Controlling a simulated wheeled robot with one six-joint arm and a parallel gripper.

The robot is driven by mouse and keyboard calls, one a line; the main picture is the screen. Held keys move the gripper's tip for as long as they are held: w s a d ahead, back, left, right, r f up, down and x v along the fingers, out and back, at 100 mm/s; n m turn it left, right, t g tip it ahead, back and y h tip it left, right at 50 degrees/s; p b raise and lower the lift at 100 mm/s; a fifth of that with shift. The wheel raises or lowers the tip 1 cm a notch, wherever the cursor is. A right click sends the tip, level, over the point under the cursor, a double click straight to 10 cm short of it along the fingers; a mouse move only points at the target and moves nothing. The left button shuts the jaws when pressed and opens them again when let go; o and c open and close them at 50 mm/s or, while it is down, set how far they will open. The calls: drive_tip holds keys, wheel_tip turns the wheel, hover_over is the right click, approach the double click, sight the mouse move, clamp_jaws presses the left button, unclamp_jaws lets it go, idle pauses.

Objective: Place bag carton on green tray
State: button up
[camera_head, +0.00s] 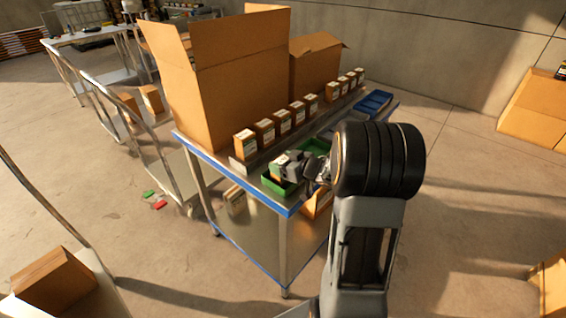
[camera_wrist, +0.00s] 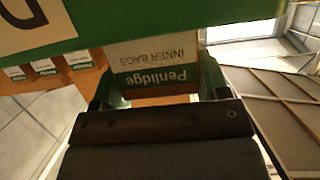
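The bag carton (camera_wrist: 155,60), brown with a white and green "Penlidge INNER BAGS" label, sits between the fingers of my gripper (camera_wrist: 158,88) in the wrist view. The fingers lie close against its two sides and look shut on it. In the head view my gripper (camera_head: 290,166) is at the near corner of the table, over the green tray (camera_head: 281,188). A green surface (camera_wrist: 120,20) with a "D" label fills the top of the wrist view.
A row of several small cartons (camera_head: 283,123) stands along the table (camera_head: 236,188). Large open boxes (camera_head: 235,75) stand behind them. Another green tray (camera_head: 318,146) and a blue tray (camera_head: 375,102) lie farther back.

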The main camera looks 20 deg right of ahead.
drive_tip(key=o, duration=0.4)
drive_tip(key=shift+r, duration=0.15)
drive_tip(key=p+v, duration=0.1)
drive_tip(key=v, duration=1)
wheel_tip(320, 180, up, 5)
drive_tip(key=w+m+g+h, duration=0.15)
drive_tip(key=m+h, duration=0.25)
drive_tip(key=h, duration=0.5)
drive_tip(key=s+a+f+g+y, duration=0.1)
drive_tip(key=s+a+g, duration=0.1)
drive_tip(key=s+a, duration=0.2)
drive_tip(key=s+a+f+g+y, duration=0.1)
drive_tip(key=s+a+g, duration=0.2)
drive_tip(key=s+a, duration=0.2)
drive_tip(key=s+a+f+g+y, duration=0.1)
drive_tip(key=s+a+g, duration=0.2)
drive_tip(key=s+a, duration=0.2)
drive_tip(key=shift+a+f+m, duration=0.35)
drive_tip(key=shift+a+m, duration=0.05)
drive_tip(key=shift+a, duration=0.35)
